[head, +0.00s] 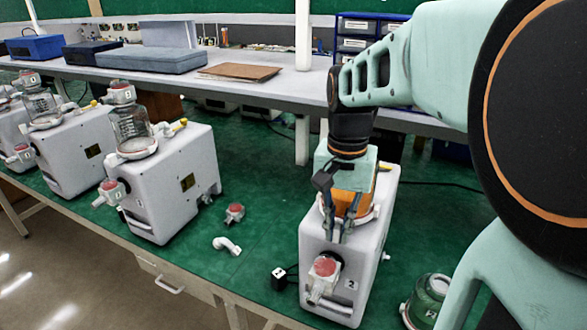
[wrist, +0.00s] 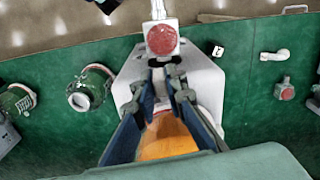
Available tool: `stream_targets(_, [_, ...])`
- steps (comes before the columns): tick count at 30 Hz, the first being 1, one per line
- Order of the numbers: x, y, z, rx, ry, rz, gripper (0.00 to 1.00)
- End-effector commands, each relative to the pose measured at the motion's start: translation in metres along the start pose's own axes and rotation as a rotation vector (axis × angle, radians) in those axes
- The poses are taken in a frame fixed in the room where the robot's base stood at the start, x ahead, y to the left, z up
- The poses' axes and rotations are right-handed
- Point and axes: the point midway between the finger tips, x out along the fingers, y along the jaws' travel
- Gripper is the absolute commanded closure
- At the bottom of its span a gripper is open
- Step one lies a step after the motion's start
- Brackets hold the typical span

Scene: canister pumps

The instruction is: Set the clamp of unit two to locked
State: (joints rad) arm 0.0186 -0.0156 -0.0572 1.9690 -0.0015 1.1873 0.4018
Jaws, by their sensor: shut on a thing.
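Unit two (head: 318,245) is a white pump box with a "2" label on its front, standing at the right of the green bench. An orange canister (head: 361,188) sits on its top inside a pale ring clamp (head: 371,215); the orange also shows in the wrist view (wrist: 167,138). My gripper (head: 343,232) points down at the front of the ring, with its fingers shut on the clamp. In the wrist view my gripper (wrist: 165,80) closes just below the red-capped valve (wrist: 162,40). The fingers mostly hide the gripped part.
Other white pump units (head: 170,180) with clear jars stand at left. A loose red-capped valve (head: 235,212), a white elbow pipe (head: 227,245) and a small black-and-white block (head: 279,278) lie left of unit two.

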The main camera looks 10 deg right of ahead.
Motion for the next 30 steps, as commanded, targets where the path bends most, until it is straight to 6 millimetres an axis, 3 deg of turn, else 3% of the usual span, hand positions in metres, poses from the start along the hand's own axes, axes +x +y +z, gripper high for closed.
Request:
stream_targets(26, [0.0014, -0.0038, 0.0003, -0.009, 0.001, -0.005, 1.00])
stream_targets(27, [0.0014, -0.0038, 0.0003, -0.009, 0.001, -0.005, 0.87])
stream_targets(30, [0.0013, -0.0032, 0.0003, -0.007, 0.000, -0.004, 0.76])
